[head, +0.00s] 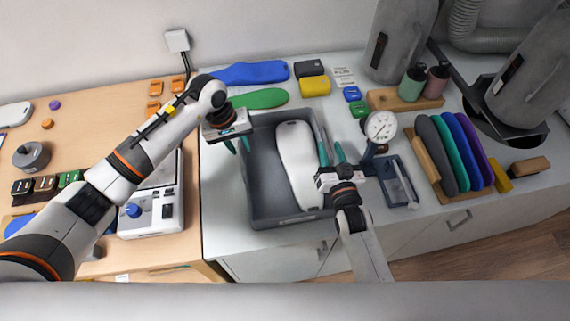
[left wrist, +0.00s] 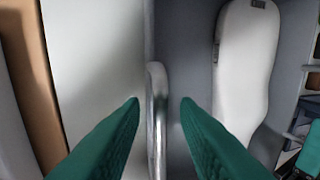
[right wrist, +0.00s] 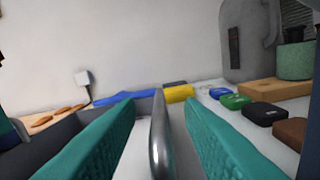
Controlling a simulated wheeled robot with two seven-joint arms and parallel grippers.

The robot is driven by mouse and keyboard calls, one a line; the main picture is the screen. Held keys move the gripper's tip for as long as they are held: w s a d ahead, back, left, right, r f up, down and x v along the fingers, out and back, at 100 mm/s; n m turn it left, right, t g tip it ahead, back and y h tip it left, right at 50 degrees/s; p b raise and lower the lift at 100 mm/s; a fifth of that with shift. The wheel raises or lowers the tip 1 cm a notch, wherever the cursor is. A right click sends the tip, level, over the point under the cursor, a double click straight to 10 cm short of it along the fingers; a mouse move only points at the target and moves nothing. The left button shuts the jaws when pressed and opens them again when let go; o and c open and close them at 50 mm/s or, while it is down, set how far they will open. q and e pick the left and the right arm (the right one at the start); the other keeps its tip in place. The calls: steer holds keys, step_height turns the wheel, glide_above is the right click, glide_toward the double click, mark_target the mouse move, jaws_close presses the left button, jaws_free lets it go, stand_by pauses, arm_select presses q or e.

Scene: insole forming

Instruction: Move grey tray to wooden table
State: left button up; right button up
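The grey tray (head: 262,205) sits on the white counter (head: 222,215), with a white insole-shaped form (head: 296,160) lying inside it. My left gripper (head: 238,146) is at the tray's left wall. In the left wrist view, its green fingers stand open on either side of the tray rim (left wrist: 157,110), with gaps. My right gripper (head: 331,154) is at the tray's right wall. In the right wrist view, its fingers are open around the tray rim (right wrist: 158,130), also with gaps. The wooden table (head: 120,95) is to the left of the counter.
The wooden table holds a white device with a blue knob (head: 132,210), orange pieces (head: 155,88) and a grey round object (head: 30,155). Blue (head: 250,72) and green (head: 260,98) insoles lie behind the tray. A dial gauge (head: 381,126) stands close to its right.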

arm_select(q)
steer(key=shift+d+f, duration=0.2)
steer(key=shift+f, duration=0.5)
arm_select(e)
steer(key=shift+w+a, duration=0.1)
steer(key=shift+w, duration=0.6)
steer(key=shift+c, duration=0.2)
arm_select(q)
jaws_close()
arm_select(e)
steer(key=c, duration=0.6)
jaws_close()
steer(key=shift+r, duration=0.1)
